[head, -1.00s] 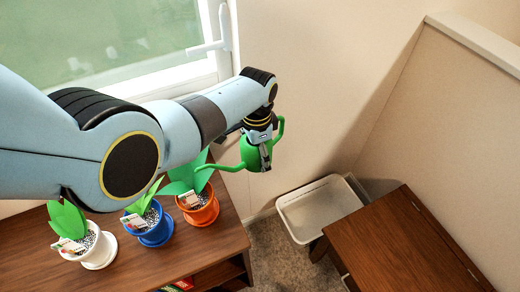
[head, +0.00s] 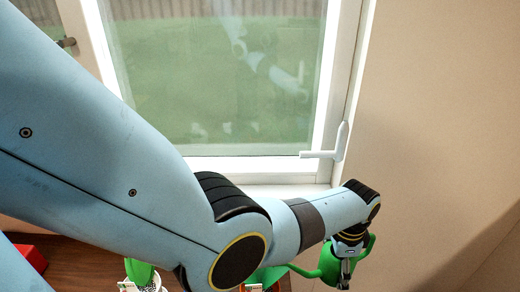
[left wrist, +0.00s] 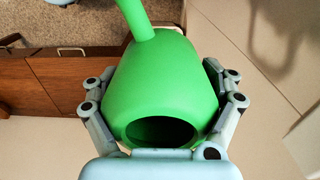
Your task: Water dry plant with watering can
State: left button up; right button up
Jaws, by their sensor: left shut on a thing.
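My left gripper (head: 345,272) is shut on a green watering can (head: 330,262), low at the right of the head view. The can hangs in the air, its handle on the right and its spout towards the left. In the left wrist view the can (left wrist: 160,85) fills the space between the fingers of the left gripper (left wrist: 163,103), with a dark round opening facing the camera. A potted plant with green leaves (head: 139,271) shows at the bottom edge of the head view. My arm and the frame edge hide the other plants mostly. My right gripper is not in view.
A window with a white frame and white handle (head: 328,154) stands behind the arm. A brown wooden surface (head: 75,262) carries a red object (head: 34,257) at the left. A plain wall (head: 445,130) is at the right. Brown cabinetry (left wrist: 40,95) shows in the left wrist view.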

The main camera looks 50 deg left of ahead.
pick_arm(q)
jog(key=shift+w+d+r+b, duration=0.5)
jog(key=shift+w+r, duration=0.3)
jog(key=shift+w, duration=0.4)
jog(key=shift+w+d+r+b, duration=0.45)
jog(key=shift+w+r, duration=0.4)
jog(key=shift+w, duration=0.35)
jog(key=shift+w+d+r+b, duration=0.5)
jog(key=shift+w+r, duration=0.3)
jog(key=shift+w, duration=0.4)
